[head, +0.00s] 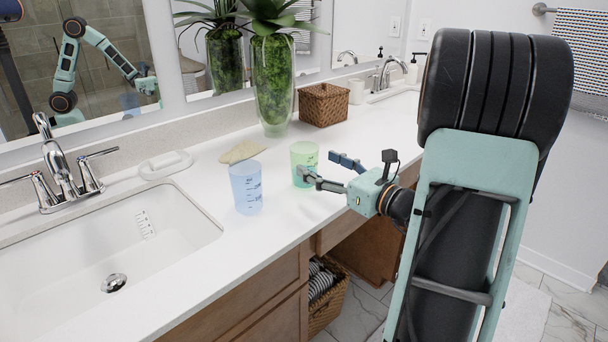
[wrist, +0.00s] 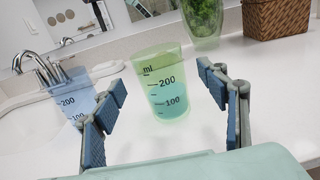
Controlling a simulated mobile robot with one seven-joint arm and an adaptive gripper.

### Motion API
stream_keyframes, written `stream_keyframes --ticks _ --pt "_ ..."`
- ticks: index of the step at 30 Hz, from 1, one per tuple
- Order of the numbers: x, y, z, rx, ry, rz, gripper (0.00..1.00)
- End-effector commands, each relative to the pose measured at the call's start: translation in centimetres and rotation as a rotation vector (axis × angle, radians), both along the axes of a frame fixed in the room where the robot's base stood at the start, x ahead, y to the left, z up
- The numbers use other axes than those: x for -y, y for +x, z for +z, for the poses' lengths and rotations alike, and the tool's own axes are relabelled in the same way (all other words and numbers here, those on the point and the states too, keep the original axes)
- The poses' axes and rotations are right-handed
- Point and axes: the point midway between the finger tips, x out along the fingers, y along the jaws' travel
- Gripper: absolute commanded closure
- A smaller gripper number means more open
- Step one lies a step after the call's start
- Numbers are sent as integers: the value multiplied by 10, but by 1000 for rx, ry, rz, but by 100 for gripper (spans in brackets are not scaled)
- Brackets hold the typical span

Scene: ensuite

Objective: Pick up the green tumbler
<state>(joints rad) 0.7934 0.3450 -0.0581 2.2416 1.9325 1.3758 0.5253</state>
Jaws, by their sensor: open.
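The green tumbler (head: 303,162) is a translucent cup with measuring marks, standing upright on the white counter. In the wrist view the green tumbler (wrist: 162,85) is ahead of my gripper, between the lines of the two fingers and a little beyond the tips. My gripper (head: 326,170) is open and empty, low over the counter at the tumbler's right in the head view. Its two blue-padded fingers also show in the wrist view (wrist: 162,92), spread wide, with no contact visible.
A blue tumbler (head: 246,187) stands left of the green one, near the sink (head: 110,255). A tan cloth (head: 243,151) and a white dish (head: 166,164) lie behind. A plant vase (head: 273,85) and wicker basket (head: 323,104) stand by the mirror.

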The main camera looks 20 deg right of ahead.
Motion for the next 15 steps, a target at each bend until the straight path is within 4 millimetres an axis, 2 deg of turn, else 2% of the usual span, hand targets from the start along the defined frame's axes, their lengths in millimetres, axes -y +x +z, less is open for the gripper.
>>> stream_keyframes --ticks 5,12,15 --pt "-5 13 -1 0 -1 2 33" --pt "-17 46 -2 1 -2 2 33" --pt "-19 53 -1 0 -1 0 33"
